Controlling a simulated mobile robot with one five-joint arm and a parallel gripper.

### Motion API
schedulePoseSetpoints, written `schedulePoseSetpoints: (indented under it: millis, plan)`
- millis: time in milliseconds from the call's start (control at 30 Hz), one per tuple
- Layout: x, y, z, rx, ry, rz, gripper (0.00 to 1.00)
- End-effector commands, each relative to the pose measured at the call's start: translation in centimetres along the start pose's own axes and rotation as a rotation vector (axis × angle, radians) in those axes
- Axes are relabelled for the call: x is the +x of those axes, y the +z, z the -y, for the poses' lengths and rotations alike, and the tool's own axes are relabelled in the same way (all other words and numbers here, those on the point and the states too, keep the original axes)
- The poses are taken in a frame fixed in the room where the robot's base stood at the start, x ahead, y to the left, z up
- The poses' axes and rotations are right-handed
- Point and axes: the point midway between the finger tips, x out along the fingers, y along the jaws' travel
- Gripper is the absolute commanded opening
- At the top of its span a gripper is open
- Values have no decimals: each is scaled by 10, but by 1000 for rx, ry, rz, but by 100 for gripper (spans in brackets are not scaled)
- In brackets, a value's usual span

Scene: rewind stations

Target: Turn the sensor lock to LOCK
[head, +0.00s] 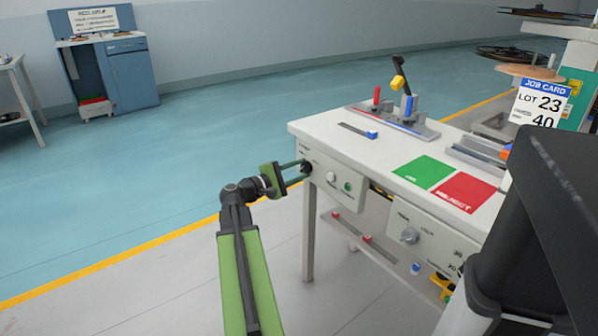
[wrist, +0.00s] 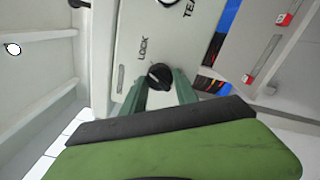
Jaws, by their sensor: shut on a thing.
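The sensor lock is a black round knob (wrist: 160,76) on the white front panel (wrist: 120,70) of the bench. It also shows in the head view (head: 306,167), near the panel's left end, partly covered by my fingers. The word LOCK is printed close to the knob in the wrist view, and a partly cut-off label starting TEA is farther up and right. My gripper (wrist: 160,86) has its two green fingers on either side of the knob and is shut on it. I cannot tell for certain which way the knob's pointer faces.
A white knob (head: 331,177) and a green button (head: 348,187) are to the right on the same panel. The bench top (head: 375,158) carries green (head: 423,171) and red (head: 464,192) pads. Open floor lies left of the bench. A dark box-shaped thing fills the right foreground.

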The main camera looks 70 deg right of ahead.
Motion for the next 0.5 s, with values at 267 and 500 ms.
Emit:
schedulePoseSetpoints:
  millis: [267,500]
  plan:
    - [0,0,-1,45,2,0,0]
    - [0,0,-1,261,3,-1,0]
